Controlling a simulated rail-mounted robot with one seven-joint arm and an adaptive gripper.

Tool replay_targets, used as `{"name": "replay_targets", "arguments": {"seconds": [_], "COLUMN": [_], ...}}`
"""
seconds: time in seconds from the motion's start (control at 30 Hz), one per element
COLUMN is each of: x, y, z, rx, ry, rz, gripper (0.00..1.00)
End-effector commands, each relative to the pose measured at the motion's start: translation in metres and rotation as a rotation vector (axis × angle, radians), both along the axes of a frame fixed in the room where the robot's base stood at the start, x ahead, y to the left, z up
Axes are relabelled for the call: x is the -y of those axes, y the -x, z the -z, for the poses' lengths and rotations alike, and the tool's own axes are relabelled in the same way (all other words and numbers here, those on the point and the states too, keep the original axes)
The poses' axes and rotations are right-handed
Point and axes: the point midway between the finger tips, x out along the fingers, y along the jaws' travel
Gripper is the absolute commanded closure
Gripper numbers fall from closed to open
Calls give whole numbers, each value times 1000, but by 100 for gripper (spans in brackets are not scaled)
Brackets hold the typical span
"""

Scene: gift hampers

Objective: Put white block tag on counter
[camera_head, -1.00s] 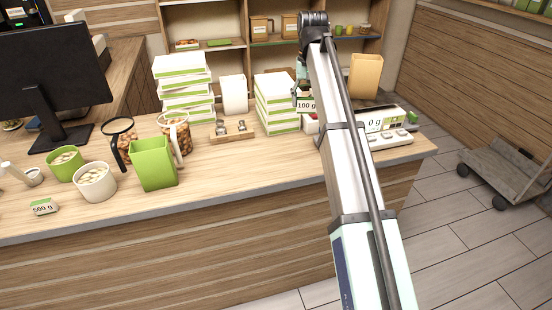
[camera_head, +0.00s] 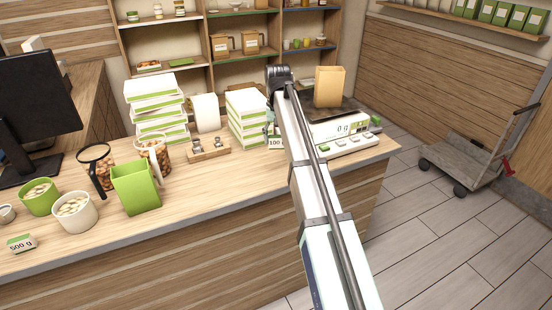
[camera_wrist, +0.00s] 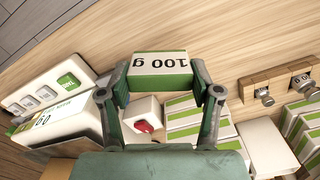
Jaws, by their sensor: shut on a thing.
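The white block tag (camera_wrist: 160,66) reads "100 g" and has a green lower band. My gripper (camera_wrist: 161,88) is shut on it, with one finger at each side. In the head view the tag (camera_head: 275,143) shows only in part, beside my arm, between the right box stack and the scale. It is low over the wooden counter (camera_head: 225,190); I cannot tell whether it touches. My arm hides most of the gripper there.
The scale (camera_head: 338,131) with a paper bag (camera_head: 329,87) is to the right. White-green boxes (camera_head: 246,113) stand left of the tag. A weight holder (camera_head: 208,150) is further left. A small white item with a red mark (camera_wrist: 144,118) is near the gripper. Counter in front is clear.

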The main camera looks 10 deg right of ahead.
Motion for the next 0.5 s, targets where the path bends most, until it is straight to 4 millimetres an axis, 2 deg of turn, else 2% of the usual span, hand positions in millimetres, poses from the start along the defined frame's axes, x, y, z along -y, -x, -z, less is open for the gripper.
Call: {"name": "replay_targets", "arguments": {"seconds": [0.1, 0.2, 0.3, 0.5], "x": [0, 0, 0, 0], "y": [2, 2, 1, 0], "z": [26, 45, 57, 67], "rx": [-3, -2, -1, 0], "ry": [0, 0, 0, 0], "rz": [0, 0, 0, 0], "gripper": [70, 70, 70, 70]}}
